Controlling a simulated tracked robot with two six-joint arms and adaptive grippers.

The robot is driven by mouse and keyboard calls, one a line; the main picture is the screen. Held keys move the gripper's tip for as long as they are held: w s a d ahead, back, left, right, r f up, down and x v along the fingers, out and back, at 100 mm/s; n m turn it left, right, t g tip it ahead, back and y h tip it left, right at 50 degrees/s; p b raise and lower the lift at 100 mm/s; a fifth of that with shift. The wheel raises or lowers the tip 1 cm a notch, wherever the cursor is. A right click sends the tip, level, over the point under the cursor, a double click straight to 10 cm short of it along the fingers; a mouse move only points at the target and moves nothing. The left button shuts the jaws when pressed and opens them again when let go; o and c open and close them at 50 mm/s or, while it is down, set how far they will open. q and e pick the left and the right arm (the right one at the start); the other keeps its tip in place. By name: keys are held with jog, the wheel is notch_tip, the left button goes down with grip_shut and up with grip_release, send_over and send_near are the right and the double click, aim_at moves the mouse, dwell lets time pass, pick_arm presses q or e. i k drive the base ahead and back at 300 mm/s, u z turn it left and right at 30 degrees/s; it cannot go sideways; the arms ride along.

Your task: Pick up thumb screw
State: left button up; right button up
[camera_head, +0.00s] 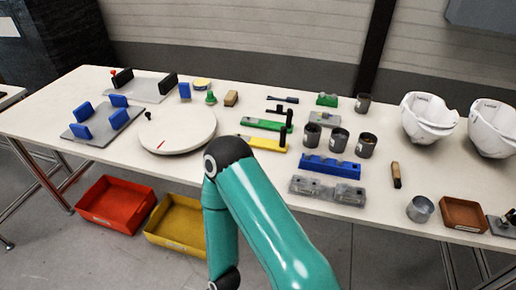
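I cannot single out a thumb screw with certainty. A small black knob (148,115) sits at the back left edge of the white round disc (178,127) on the table. A small green knob-shaped piece (211,98) stands behind the disc. Neither can be told for sure as the thumb screw at this size. One teal arm of mine is bent in front of the table, with its black elbow over the table's front edge, and it hides part of the tabletop. Neither gripper shows in the head view.
The long white table (262,185) holds blue blocks (331,165), metal cups (312,135), white helmet shells (428,118) and a brown tray (463,214). A red bin (116,204) and a yellow bin (177,222) stand on the floor at front left.

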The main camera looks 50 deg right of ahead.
aim_at(307, 155)
jog(key=u, duration=0.35)
jog(key=k, duration=1.65)
jog(key=z, duration=0.85)
jog(key=i, duration=0.8)
jog(key=z, duration=0.2)
